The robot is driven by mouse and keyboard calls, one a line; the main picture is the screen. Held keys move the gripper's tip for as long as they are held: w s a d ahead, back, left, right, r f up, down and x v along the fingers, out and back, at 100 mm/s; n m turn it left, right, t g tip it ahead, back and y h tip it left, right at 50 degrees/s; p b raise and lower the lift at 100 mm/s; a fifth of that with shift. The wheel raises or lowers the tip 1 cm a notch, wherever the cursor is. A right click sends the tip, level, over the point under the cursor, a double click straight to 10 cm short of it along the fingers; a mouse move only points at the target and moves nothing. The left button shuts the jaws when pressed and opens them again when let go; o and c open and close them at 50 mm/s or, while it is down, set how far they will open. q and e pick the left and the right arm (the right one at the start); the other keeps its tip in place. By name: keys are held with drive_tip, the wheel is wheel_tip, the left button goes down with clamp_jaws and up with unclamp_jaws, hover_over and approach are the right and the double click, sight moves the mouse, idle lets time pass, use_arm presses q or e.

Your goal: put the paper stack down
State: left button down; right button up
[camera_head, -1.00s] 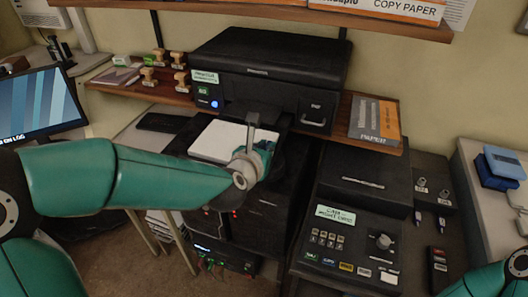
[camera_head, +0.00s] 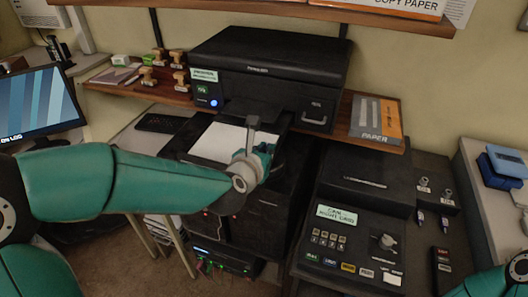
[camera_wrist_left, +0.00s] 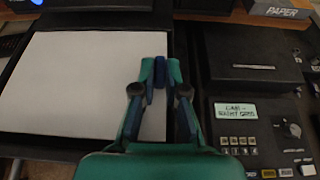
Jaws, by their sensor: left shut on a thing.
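The paper stack (camera_head: 218,143) is a white sheet-like block lying on, or just over, the dark surface in front of the printer. It also fills the left part of the left wrist view (camera_wrist_left: 80,80). My left gripper (camera_head: 262,150) is at the stack's right edge and is shut on it. Whether the stack's underside touches the surface cannot be told. Only part of my right arm shows at the right edge; its gripper is out of view.
The black printer (camera_head: 270,65) stands on a wooden shelf behind the stack. A grey and orange paper pack (camera_head: 376,118) lies to its right. A dark console (camera_head: 345,240) with buttons and a knob is at right. Several wooden stamps (camera_head: 180,80) stand at left.

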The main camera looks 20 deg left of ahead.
use_arm(q)
drive_tip(key=shift+f, duration=0.15)
drive_tip(key=c, duration=1.2)
unclamp_jaws()
drive_tip(key=shift+f, duration=0.2)
drive_tip(key=shift+d, duration=0.1)
